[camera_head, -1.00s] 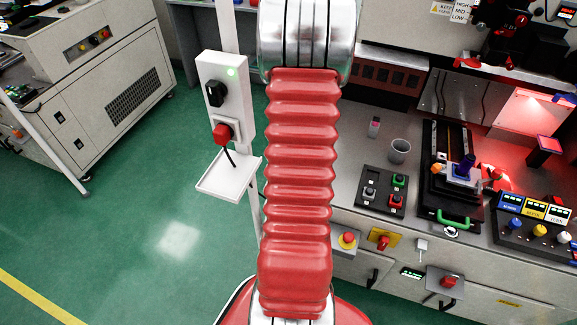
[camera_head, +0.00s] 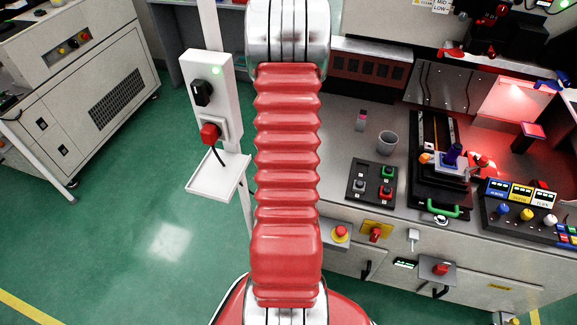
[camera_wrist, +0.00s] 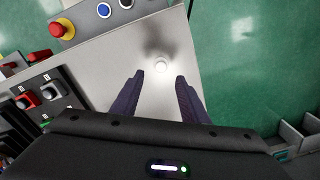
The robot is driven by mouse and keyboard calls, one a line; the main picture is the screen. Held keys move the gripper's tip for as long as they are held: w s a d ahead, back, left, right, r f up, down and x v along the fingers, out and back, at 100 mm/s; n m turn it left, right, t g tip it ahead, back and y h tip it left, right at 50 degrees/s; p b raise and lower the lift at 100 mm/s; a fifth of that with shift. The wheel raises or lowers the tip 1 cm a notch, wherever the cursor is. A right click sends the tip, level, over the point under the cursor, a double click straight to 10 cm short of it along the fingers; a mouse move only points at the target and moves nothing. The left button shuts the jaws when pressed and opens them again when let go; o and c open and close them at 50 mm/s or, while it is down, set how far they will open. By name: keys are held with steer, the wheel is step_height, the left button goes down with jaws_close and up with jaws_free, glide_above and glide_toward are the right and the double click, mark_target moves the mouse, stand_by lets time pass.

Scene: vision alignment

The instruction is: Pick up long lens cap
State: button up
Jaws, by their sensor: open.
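My gripper (camera_wrist: 159,77) shows in the wrist view with two dark fingers apart and nothing between them. It is above the grey bench top (camera_wrist: 105,62), near its edge. A small, bright white round spot (camera_wrist: 161,65) lies just beyond the fingertips; I cannot tell whether it is a cap or a reflection. No object is clearly recognisable as the long lens cap. In the head view a grey cup-like cylinder (camera_head: 387,143) and a small pink-and-white upright piece (camera_head: 360,120) stand on the bench. My red arm hides part of the bench there, and the gripper is out of sight.
A button box (camera_head: 371,182) and a black slide fixture (camera_head: 436,150) stand on the bench. A control panel (camera_head: 520,215) is at the right. A white post with a switch box (camera_head: 212,100) and small tray (camera_head: 218,175) stands left. Green floor is open at lower left.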

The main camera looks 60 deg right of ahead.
steer(key=shift+f, duration=0.8)
steer(key=shift+w+f, duration=0.1)
steer(key=shift+f, duration=2.5)
jaws_close()
